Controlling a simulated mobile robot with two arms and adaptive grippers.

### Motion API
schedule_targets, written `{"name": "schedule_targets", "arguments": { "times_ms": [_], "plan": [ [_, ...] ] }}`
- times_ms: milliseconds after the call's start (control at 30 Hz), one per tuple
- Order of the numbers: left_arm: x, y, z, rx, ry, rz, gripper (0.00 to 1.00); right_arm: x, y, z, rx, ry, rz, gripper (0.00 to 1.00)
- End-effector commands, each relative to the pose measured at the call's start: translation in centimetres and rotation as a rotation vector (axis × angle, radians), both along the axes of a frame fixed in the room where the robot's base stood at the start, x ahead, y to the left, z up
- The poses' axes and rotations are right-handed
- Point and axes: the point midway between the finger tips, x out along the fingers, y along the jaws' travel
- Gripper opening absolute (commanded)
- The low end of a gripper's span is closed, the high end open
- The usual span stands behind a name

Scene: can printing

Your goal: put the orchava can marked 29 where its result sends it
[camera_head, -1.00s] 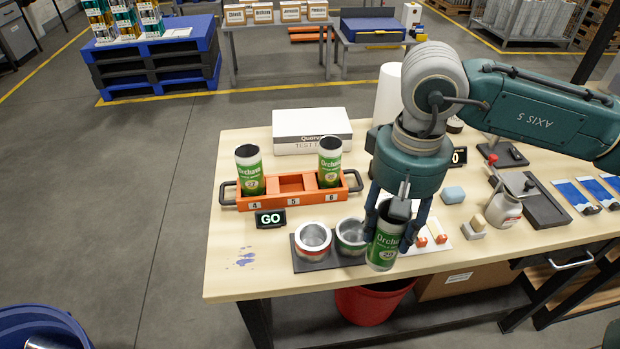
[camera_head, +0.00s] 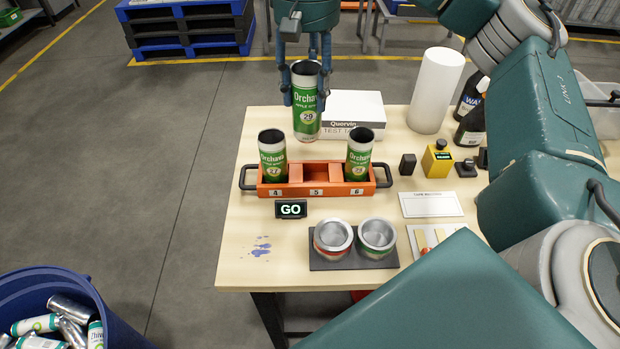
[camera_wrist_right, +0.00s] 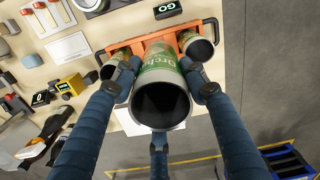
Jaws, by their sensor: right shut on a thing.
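The Orchava can marked 29 (camera_head: 307,118) is green and white with a dark open top. My right gripper (camera_head: 305,88) is shut on it and holds it upright beyond the orange rack (camera_head: 330,189), at the rack's back side. In the right wrist view the can (camera_wrist_right: 160,78) is between the blue fingers of my right gripper (camera_wrist_right: 160,85). The rack has places marked 4, 5 and 6. Green Orchava cans stand in place 4 (camera_head: 272,160) and place 6 (camera_head: 359,158); place 5 is empty. A sign (camera_head: 291,209) in front reads GO. My left gripper is not in view.
A white test box (camera_head: 352,110) lies behind the rack, beside the held can. Two round metal cups (camera_head: 333,237) sit on a dark pad at the front. A blue bin (camera_head: 118,328) holding several cans stands at lower left. My right arm covers the table's right side.

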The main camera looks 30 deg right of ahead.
Motion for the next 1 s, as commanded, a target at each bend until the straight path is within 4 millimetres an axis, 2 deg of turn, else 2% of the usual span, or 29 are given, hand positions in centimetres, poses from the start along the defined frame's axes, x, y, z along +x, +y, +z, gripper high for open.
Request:
{"name": "schedule_targets", "arguments": {
  "times_ms": [33,100,167,233,467,700,800,1000],
  "plan": [
    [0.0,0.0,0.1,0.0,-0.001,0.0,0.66,0.5,-1.1,1.2,0.002,0.0,-0.032,0.31],
    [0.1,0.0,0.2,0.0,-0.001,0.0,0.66,0.8,-2.2,2.2,0.002,0.0,-0.06,0.31],
    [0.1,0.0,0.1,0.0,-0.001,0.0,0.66,0.9,-2.7,2.3,0.002,0.002,-0.073,0.31],
    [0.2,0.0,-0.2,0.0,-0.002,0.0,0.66,0.9,-3.0,1.6,0.001,0.005,-0.078,0.31],
    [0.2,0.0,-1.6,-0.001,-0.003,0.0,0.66,0.8,-3.0,-4.0,0.001,0.009,-0.079,0.31],
    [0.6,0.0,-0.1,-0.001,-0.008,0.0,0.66,0.8,-3.1,-9.5,-0.002,0.006,-0.08,0.31],
    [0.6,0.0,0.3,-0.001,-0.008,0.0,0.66,0.8,-3.1,-11.3,-0.002,0.005,-0.08,0.31],
    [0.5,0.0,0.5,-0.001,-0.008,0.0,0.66,0.9,-3.0,-13.1,-0.002,0.003,-0.08,0.31]
  ]
}}
